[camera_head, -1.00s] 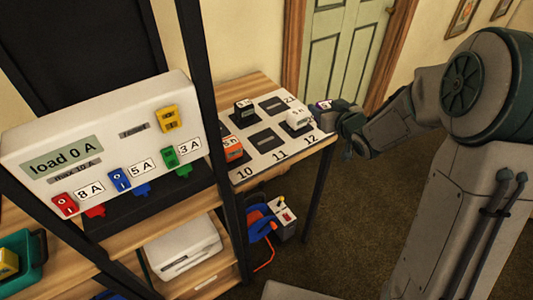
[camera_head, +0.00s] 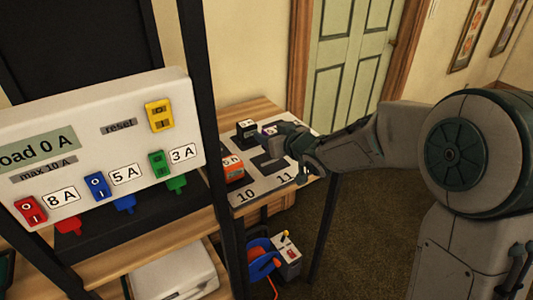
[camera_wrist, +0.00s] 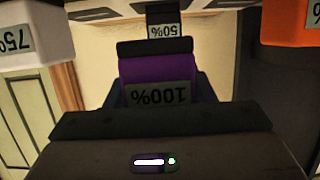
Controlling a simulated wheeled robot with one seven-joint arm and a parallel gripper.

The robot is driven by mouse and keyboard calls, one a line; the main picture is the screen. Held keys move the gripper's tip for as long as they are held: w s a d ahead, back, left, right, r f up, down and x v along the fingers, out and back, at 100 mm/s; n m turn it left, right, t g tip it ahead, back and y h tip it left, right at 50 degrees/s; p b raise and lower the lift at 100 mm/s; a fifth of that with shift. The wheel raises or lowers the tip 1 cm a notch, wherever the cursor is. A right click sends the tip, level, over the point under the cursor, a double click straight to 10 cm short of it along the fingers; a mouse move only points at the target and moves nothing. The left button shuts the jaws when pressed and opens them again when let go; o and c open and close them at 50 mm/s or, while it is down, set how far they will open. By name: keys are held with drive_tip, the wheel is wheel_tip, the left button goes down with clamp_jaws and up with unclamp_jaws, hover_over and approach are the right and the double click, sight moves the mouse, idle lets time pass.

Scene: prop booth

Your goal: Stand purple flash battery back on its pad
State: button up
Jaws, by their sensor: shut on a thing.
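The purple flash battery (camera_head: 269,130) is at the tip of my gripper (camera_head: 283,134), over the white pad board (camera_head: 257,188). In the wrist view the purple battery (camera_wrist: 157,71) sits between the dark fingers, with its "100%" label upside down. My gripper is shut on it. Whether its underside touches a pad is hidden. A bare dark pad (camera_head: 267,161) shows in front of it, on the board.
A black battery (camera_head: 246,129) stands to the left and an orange one (camera_head: 232,169) at the front left. In the wrist view a white battery (camera_wrist: 31,38) is close on the left. A black rack post (camera_head: 212,120) and load panel (camera_head: 110,135) stand nearer the camera.

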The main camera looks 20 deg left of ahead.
drive_tip(key=shift+a+f, duration=0.35)
drive_tip(key=shift+a, duration=0.3)
drive_tip(key=shift+f+b, duration=0.45)
drive_tip(key=shift+f, duration=1.5)
drive_tip(key=shift+f, duration=0.15)
drive_tip(key=o, duration=1.3)
